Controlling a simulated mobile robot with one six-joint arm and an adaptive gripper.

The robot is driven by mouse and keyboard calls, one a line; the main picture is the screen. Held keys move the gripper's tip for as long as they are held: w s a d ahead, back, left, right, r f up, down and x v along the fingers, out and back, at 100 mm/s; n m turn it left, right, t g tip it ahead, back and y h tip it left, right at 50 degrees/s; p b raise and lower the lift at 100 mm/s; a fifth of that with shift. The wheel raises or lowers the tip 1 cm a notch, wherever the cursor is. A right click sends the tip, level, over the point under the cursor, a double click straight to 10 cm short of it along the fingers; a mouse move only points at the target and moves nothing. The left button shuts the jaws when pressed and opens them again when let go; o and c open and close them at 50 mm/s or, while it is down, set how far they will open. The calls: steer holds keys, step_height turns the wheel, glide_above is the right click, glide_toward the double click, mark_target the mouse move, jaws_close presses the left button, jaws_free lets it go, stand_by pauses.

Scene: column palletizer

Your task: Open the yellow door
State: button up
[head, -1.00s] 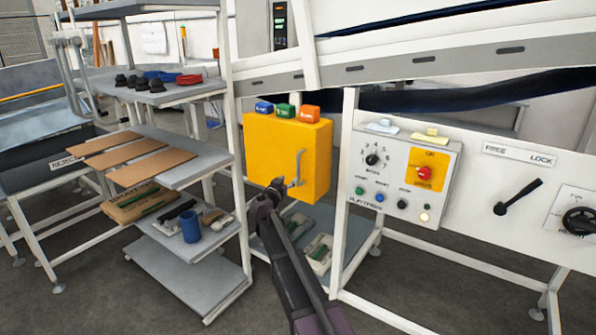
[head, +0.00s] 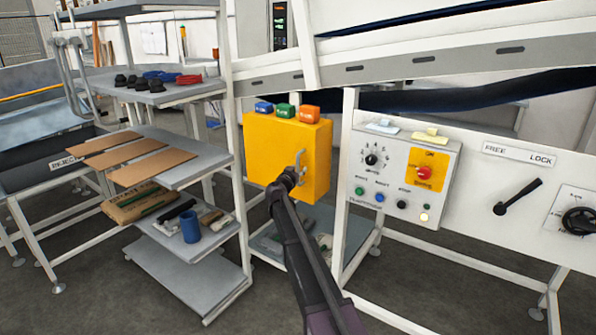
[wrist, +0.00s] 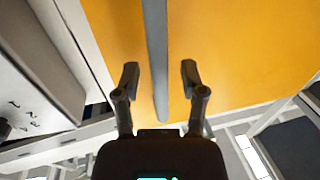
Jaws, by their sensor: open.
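The yellow door (head: 268,150) is the front of a yellow box mounted on the white frame, and it looks closed. A grey bar handle (head: 302,165) stands upright near its right edge. My gripper (head: 297,172) is at the handle's lower part in the head view, where my arm hides some of it. In the wrist view, my gripper (wrist: 160,75) is open, with one finger on each side of the grey handle (wrist: 157,45). Gaps show between the fingers and the handle. The yellow door (wrist: 235,50) fills the area behind.
Blue, green and orange blocks (head: 285,110) sit on top of the box. A control panel (head: 405,175) with a red button is to the right. Shelves (head: 175,155) with brown sheets stand to the left. Open floor lies below.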

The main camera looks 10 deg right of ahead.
jaws_close()
steer(key=shift+s, duration=0.2)
